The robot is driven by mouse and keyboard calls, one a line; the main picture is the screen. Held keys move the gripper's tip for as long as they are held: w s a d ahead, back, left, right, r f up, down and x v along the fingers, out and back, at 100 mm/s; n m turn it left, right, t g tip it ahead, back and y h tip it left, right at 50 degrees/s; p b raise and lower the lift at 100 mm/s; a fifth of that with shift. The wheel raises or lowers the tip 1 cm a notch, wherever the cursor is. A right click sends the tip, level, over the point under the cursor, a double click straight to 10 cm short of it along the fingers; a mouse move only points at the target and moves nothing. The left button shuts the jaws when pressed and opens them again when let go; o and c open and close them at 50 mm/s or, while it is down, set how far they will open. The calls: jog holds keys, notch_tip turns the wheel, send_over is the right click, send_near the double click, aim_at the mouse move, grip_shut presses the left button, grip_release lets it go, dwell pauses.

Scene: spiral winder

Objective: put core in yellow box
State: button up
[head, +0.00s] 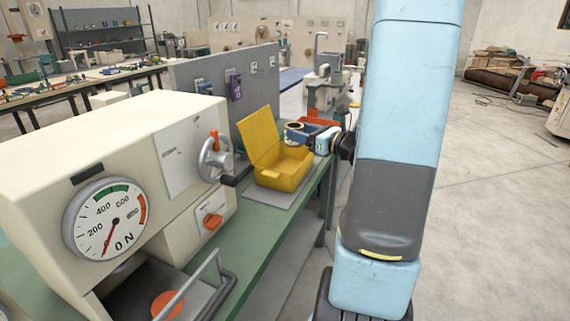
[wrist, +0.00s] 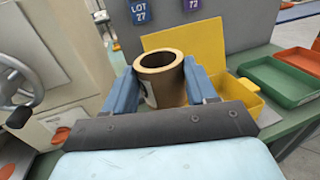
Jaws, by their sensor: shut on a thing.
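The core is a short tan cardboard tube (wrist: 162,78), held upright between the two blue fingers of my gripper (wrist: 163,85) in the wrist view. In the head view my gripper (head: 309,134) is over the right part of the yellow box, and the core's ring-shaped top (head: 295,126) shows at its tip. The yellow box (head: 283,174) stands open on a grey mat on the green bench, its lid raised at the left and back. In the wrist view the box (wrist: 243,92) is partly hidden behind the core and fingers.
A beige machine with a dial (head: 115,218) and a handwheel (head: 215,158) stands left of the box. A green tray (wrist: 272,80) and an orange tray (wrist: 303,60) lie to the right. A grey panel (head: 205,75) rises behind.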

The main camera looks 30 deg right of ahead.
jog(key=w+d+f, duration=0.3)
jog(key=w+f, duration=0.9)
jog(key=w, duration=0.1)
jog(key=shift+d+f, duration=0.4)
jog(key=shift+s+f, duration=0.15)
jog(key=shift+f, duration=0.5)
